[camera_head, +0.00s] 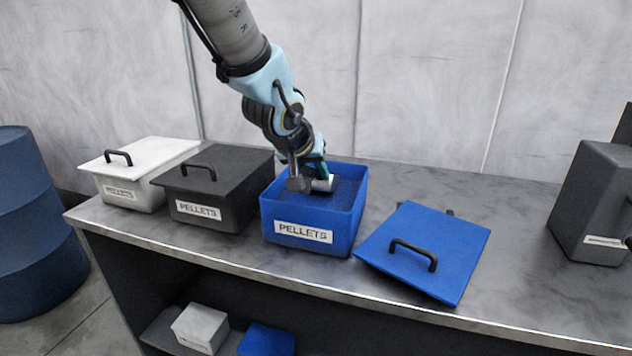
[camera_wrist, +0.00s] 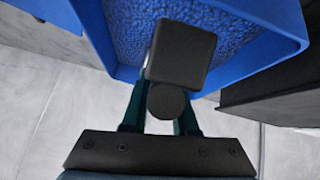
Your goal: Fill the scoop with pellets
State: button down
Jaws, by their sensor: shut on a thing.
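The open blue bin (camera_head: 345,225) labelled PELLETS stands on the counter, with blue pellets (camera_head: 346,192) inside. The pellets also show in the wrist view (camera_wrist: 125,30). My gripper (camera_head: 319,172) is over the bin, pointing down, its teal fingers shut on the scoop's rounded handle (camera_head: 324,184).
The blue lid (camera_head: 440,241) with a black handle lies on the counter right of the bin. A lidded black bin (camera_head: 212,183) and a lidded white bin (camera_head: 135,170) stand to the left. A dark grey container (camera_head: 590,195) stands far right. A blue barrel (camera_head: 35,225) is beside the counter.

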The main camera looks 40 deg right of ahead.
jog(key=shift+s+a+r+t+h+b, duration=0.15)
jog(key=shift+r+t+h+b, duration=0.2)
jog(key=shift+b, duration=0.95)
jog(key=shift+s+a+r+t+h+b, duration=0.15)
jog(key=shift+r+b, duration=0.25)
jog(key=shift+b, duration=0.85)
jog(key=r+b, duration=0.1)
jog(key=b, duration=0.5)
jog(key=shift+d+h, duration=0.1)
jog(key=shift+h, duration=0.2)
jog(key=shift+s+a+r+h+b, duration=0.1)
jog(key=shift+a+r+h+b, duration=0.3)
jog(key=shift+b, duration=2.1)
jog(key=shift+s+a+r+t+h+b, duration=0.1)
jog(key=shift+a+r+t+h+b, duration=0.15)
jog(key=shift+r+b, duration=0.85)
jog(key=shift+s+a+r+t+h+b, duration=0.15)
jog(key=shift+t+b, duration=0.2)
jog(key=shift+b, duration=1.6)
jog(key=shift+s+a+r+h+b, duration=0.15)
jog(key=shift+r+h+b, duration=0.1)
jog(key=shift+r+b, duration=0.5)
jog(key=shift+a+r+h+b, duration=0.1)
jog(key=shift+r+h+b, duration=0.2)
jog(key=shift+b, duration=0.75)
jog(key=shift+r, duration=0.1)
